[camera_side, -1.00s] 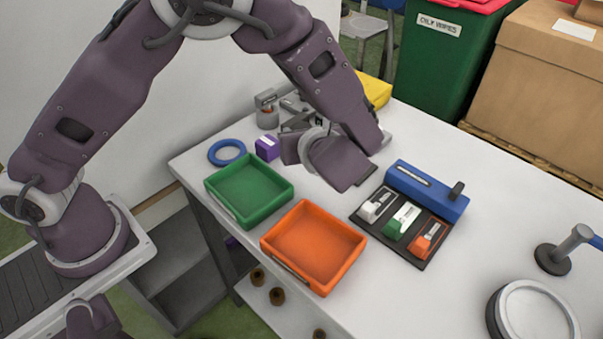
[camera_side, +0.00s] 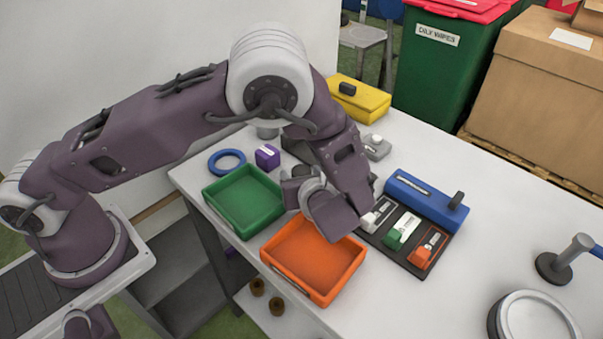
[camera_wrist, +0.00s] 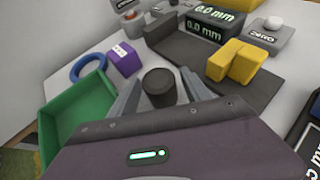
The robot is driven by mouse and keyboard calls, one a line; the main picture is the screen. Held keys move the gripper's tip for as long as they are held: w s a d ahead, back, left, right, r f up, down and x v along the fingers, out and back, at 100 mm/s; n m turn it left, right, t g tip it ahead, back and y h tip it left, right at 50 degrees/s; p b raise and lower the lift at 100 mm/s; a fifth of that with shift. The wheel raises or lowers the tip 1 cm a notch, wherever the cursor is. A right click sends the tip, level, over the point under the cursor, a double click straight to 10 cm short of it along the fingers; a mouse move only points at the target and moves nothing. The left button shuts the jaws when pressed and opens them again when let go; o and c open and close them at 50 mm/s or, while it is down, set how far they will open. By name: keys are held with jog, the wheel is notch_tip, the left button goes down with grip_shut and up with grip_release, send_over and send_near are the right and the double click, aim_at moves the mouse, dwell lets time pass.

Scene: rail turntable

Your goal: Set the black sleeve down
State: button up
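The black sleeve (camera_wrist: 160,84) is a short dark cylinder between the two fingertips of my gripper (camera_wrist: 162,78) in the wrist view. My gripper (camera_side: 300,188) appears shut on its sides. In the side view the gripper is over the table by the inner edges of the green tray (camera_side: 245,198) and orange tray (camera_side: 318,262), and the wrist hides much of the sleeve. Both trays look empty. The green tray also shows at left in the wrist view (camera_wrist: 75,112).
A dark gauge with "0.0 mm" displays (camera_wrist: 205,22) and a yellow block (camera_wrist: 236,62) stands behind. A purple block (camera_side: 267,156) and blue ring (camera_side: 227,161) lie beyond the green tray. A black mat with tagged blocks (camera_side: 402,238) and a blue box (camera_side: 426,198) lie right.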

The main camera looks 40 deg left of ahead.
jog(key=v, duration=0.7)
jog(key=shift+s, duration=0.1)
jog(key=s+a+r+n+g+h, duration=0.2)
jog(key=s+a+r+n+g, duration=0.1)
jog(key=s+a+r+n, duration=0.3)
jog(key=s+a+r+n+g+h, duration=0.2)
jog(key=s+a+r+n+h, duration=0.15)
jog(key=r+n, duration=0.45)
jog(key=s+r+n+t+h, duration=0.3)
jog(key=s+r+n, duration=0.3)
jog(key=s+n, duration=0.3)
jog(key=shift+s+d+r+n+h, duration=0.25)
jog(key=shift+s+h, duration=0.4)
jog(key=shift+s, duration=0.55)
jog(key=shift+o, duration=0.3)
jog(key=shift+s+d+r+n+t, duration=0.1)
jog(key=shift+s+d+n+t, duration=0.2)
jog(key=shift+s+n+t, duration=0.25)
jog(key=shift+w, duration=0.1)
